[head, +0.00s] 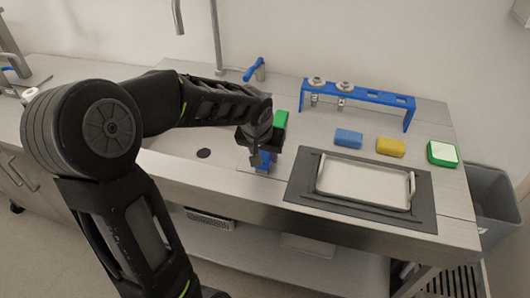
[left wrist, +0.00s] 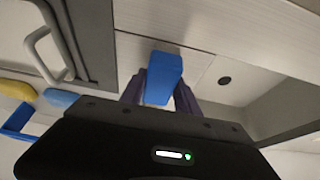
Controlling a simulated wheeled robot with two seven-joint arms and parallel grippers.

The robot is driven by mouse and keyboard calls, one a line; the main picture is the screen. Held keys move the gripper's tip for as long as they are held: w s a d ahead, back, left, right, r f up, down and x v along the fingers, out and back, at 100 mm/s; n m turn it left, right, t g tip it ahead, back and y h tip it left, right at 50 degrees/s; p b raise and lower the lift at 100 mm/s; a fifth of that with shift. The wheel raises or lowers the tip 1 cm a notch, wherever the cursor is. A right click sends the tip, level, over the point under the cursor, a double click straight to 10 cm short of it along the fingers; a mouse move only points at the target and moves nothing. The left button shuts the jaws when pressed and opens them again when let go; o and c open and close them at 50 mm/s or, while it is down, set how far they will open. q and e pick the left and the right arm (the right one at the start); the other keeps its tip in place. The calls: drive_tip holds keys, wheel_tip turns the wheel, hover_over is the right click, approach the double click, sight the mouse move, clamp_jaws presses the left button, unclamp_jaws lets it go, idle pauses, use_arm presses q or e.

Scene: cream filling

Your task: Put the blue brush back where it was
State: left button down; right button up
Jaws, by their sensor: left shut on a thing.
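The blue brush (head: 264,161) is held in my left gripper (head: 262,150) at the front of the counter, between the sink and the dark mat. In the left wrist view the blue brush (left wrist: 163,78) shows as a blue block between the two fingers (left wrist: 160,90), which are shut on it. I cannot tell whether the brush touches the counter. Most of the gripper is hidden behind my left wrist in the head view. My right gripper is not in view.
A metal tray (head: 364,202) lies on a dark mat (head: 300,181) to the right. Behind are a blue sponge (head: 348,138), a yellow sponge (head: 390,147), a green-edged block (head: 442,153) and a blue rack (head: 378,96). A green item (head: 280,119) is close behind the gripper. The sink (head: 185,143) is left.

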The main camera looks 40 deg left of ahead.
use_arm(q)
drive_tip(key=shift+f, duration=0.2)
drive_tip(key=c, duration=0.9)
unclamp_jaws()
drive_tip(key=shift+r, duration=0.1)
drive_tip(key=shift+r, duration=0.1)
drive_tip(key=shift+s+r, duration=0.15)
drive_tip(key=shift+r, duration=0.4)
drive_tip(key=b+v, duration=0.1)
drive_tip(key=v, duration=1)
drive_tip(key=shift+d, duration=0.15)
